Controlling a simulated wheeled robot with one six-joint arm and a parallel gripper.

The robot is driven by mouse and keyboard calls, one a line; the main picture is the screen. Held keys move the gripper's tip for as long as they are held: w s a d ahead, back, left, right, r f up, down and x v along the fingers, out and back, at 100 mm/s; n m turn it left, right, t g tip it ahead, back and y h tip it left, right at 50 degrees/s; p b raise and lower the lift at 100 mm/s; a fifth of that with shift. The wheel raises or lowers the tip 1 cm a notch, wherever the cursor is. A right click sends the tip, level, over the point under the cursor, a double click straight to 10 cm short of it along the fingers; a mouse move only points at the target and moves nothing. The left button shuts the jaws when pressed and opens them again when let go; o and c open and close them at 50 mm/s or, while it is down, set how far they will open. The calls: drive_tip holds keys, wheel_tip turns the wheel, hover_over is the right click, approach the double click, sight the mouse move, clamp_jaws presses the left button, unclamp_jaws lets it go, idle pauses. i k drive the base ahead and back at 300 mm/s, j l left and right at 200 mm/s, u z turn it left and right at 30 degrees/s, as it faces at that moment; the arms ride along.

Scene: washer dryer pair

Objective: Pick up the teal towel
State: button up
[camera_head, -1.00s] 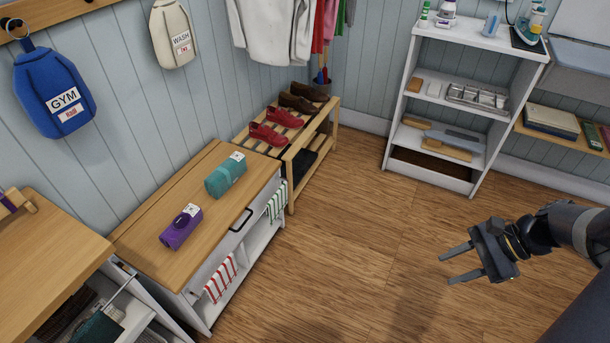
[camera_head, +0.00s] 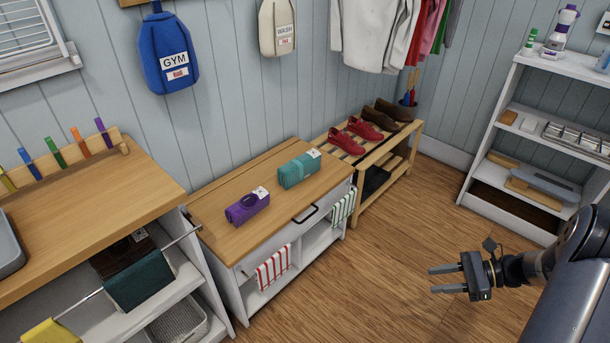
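The teal towel (camera_head: 299,170) is a rolled bundle with a white tag at its right end. It lies on the wooden top of a low white cabinet (camera_head: 215,205), toward the back right. My gripper (camera_head: 431,280) is open and empty, its two fingers apart and pointing left. It is over the floor at the lower right, well away from the towel and to the right of the cabinet. A darker teal cloth (camera_head: 138,283) hangs from a rail at the lower left.
A purple roll (camera_head: 247,206) lies left of the teal towel. Striped towels (camera_head: 273,267) hang on the cabinet's front near a dark handle (camera_head: 306,214). A shoe bench (camera_head: 373,181) stands behind right, a white shelf (camera_head: 522,130) at right. The wooden floor (camera_head: 370,265) between is clear.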

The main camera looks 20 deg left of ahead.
sight(291, 173)
drive_tip(key=i+u, duration=0.6)
drive_tip(key=u, duration=0.25)
drive_tip(key=i+l+u, duration=0.2)
drive_tip(key=u, duration=0.2)
drive_tip(key=i+l+u, duration=0.3)
drive_tip(key=u, duration=0.15)
drive_tip(key=i+l, duration=0.55)
drive_tip(key=l, duration=0.25)
drive_tip(key=i+l, duration=0.3)
drive_tip(key=l, duration=0.15)
drive_tip(key=j+u, duration=0.05)
